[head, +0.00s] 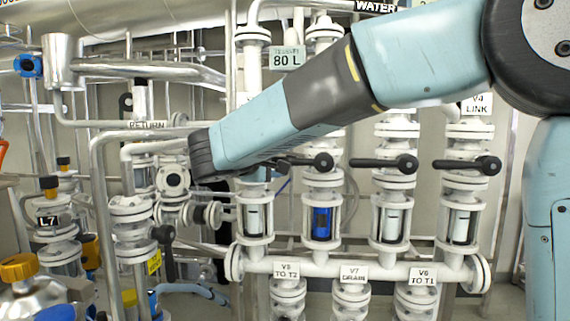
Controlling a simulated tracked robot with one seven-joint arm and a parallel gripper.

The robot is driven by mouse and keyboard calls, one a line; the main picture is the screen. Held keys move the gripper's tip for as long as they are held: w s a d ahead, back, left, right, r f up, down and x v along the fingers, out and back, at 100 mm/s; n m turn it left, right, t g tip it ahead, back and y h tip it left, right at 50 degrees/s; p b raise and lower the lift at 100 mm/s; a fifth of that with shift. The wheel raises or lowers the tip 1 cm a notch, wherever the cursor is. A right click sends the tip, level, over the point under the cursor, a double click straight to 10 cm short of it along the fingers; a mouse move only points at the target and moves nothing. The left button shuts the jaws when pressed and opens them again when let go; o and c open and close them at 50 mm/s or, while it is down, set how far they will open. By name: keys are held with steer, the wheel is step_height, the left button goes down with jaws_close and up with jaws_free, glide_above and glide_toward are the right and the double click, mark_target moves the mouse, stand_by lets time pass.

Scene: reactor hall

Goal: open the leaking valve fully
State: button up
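Several white valve columns stand in a row, with black lever handles lying level. One lever (300,162) is partly behind my arm, one is in the middle (385,163), and one is at the right (468,165) under the V4 LINK label (477,104). The leftmost column's handle area is hidden by my arm. No drip or spray shows, so I cannot tell which valve leaks. My light-blue arm crosses from upper right to a dark joint at left centre. My gripper is not visible.
Sight glasses sit below the levers; one is blue (321,222), others pale. A white manifold pipe (320,266) runs below, with labels V7 DRAIN (353,273) and V6 TO T1 (422,277). Dense pipes fill the left, with a RETURN label (147,125) and an orange knob (18,267).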

steer(key=shift+x, duration=2.25)
steer(key=shift+c, duration=0.4)
steer(key=shift+f, duration=0.1)
jaws_close()
